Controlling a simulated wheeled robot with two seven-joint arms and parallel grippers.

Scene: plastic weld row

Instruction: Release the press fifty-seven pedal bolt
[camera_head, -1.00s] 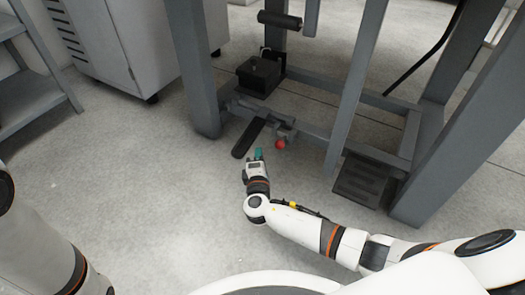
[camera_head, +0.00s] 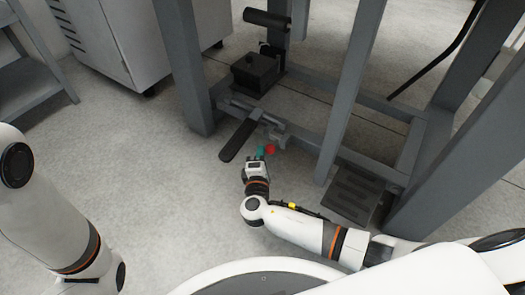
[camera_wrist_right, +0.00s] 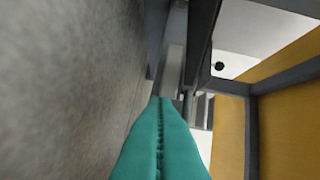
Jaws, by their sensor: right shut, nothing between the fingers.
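A red ball knob (camera_head: 271,149), likely the bolt's handle, sits low on the grey press frame, beside a small grey bracket (camera_head: 276,134). A long dark pedal (camera_head: 238,141) extends from the frame just left of it. My right gripper (camera_head: 261,150) has teal fingers that are shut and empty. Its tips are right beside the red knob, on its left; I cannot tell whether they touch. In the right wrist view the shut teal fingers (camera_wrist_right: 160,103) point along the grey frame, and the knob is not visible there. My left arm shows at the left, but its gripper is out of view.
Grey press legs (camera_head: 185,75) and a lower crossbar surround the knob. A dark ribbed foot plate (camera_head: 355,193) lies to the right, and a black block (camera_head: 256,72) sits behind the pedal. A cabinet (camera_head: 140,40) stands back left. The floor in front is clear.

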